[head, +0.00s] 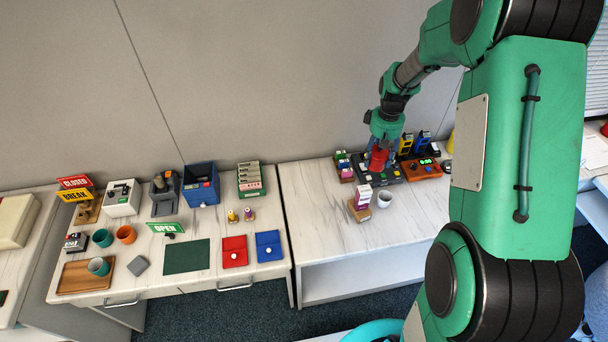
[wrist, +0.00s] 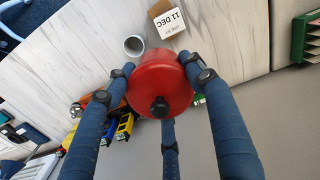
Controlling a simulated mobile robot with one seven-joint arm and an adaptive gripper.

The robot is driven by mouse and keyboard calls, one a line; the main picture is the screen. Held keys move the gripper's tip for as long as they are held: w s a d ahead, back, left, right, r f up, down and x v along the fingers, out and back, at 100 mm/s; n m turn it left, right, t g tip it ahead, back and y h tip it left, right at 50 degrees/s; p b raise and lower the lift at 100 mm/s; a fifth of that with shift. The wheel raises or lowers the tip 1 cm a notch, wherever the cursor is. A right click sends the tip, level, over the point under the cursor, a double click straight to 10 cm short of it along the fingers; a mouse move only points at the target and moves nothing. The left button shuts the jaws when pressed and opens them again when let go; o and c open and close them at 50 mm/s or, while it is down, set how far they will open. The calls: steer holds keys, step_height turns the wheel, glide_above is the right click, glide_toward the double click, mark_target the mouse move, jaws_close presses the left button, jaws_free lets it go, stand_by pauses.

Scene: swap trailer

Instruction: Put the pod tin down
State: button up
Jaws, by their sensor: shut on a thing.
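The pod tin (head: 378,159) is red and round, and in the wrist view (wrist: 158,78) it shows a black knob facing the camera. My gripper (wrist: 161,88) has its blue fingers closed around the tin's sides. In the head view my gripper (head: 381,145) is over the back of the right-hand table (head: 320,218), pointing down. The tin is above or at a dark tray (head: 391,174); I cannot tell whether it touches it. Much of the surface beneath the tin is hidden by it.
A white cup (head: 384,198) and a date block (head: 359,208) stand in front of the dark tray. Small coloured items and an orange-brown tray (head: 421,169) are to its right. The right table's front is clear. The left table (head: 213,267) carries many objects.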

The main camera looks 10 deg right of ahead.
steer(key=w+a+n, duration=0.2)
steer(key=a+n, duration=0.1)
steer(key=a, duration=0.8)
steer(key=w+a+n, duration=0.2)
steer(key=a+n, duration=0.2)
steer(key=a, duration=0.6)
step_height(320, 180, down, 18)
steer(key=shift+s+a, duration=0.1)
steer(key=w, duration=0.5)
steer(key=w+f, duration=0.1)
steer(key=w, duration=1)
steer(key=shift+a+f, duration=0.2)
steer(key=shift+a, duration=0.15)
steer(key=shift+f, duration=0.1)
steer(key=shift+f+b, duration=0.35)
steer(key=shift+f, duration=1.3)
